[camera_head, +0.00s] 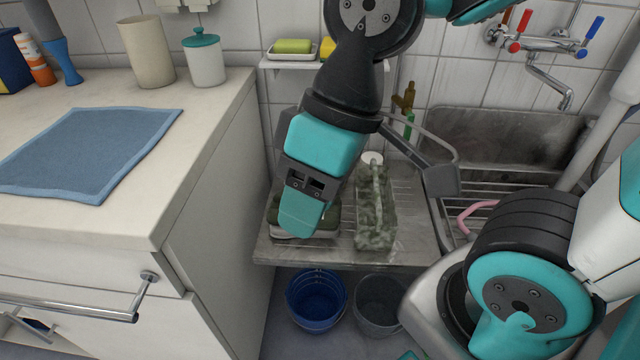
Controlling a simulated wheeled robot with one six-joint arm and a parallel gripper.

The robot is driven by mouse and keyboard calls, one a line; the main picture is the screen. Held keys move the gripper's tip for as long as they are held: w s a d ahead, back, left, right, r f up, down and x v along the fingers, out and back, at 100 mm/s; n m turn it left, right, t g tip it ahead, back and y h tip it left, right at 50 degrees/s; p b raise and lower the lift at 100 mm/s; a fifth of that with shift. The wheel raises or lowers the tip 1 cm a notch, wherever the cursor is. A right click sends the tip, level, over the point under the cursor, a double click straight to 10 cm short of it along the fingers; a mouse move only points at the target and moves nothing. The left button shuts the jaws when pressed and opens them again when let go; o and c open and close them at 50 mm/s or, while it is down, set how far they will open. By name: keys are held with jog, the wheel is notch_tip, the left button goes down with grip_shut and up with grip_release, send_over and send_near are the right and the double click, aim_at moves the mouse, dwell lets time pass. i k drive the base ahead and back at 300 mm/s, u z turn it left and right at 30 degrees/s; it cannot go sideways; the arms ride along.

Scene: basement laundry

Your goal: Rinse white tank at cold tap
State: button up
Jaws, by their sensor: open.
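A mottled grey-green tank (376,222) with a white cap (372,158) stands on the ribbed metal drainboard (410,235). A second dark green, mottled thing with a pale lower edge (328,232) lies to its left, largely hidden by my gripper. No plainly white tank shows; which one is the white tank I cannot tell. The wall tap (550,43) has red and blue handles, the blue (593,28) on the right, and a spout (550,85) above the sink.
A metal sink (490,150) with a pink looped thing (475,215) is at right. A blue bucket (317,300) and a grey bucket (380,303) stand below the drainboard. A shelf (270,64) holds soap. The left counter (130,215) carries a blue cloth (85,150) and containers.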

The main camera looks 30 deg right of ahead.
aim_at(577, 51)
jog(key=k, duration=0.5)
jog(key=u, duration=1.35)
jog(key=i, duration=0.55)
jog(key=z, duration=3.45)
jog(key=i, duration=0.5)
jog(key=u, duration=0.1)
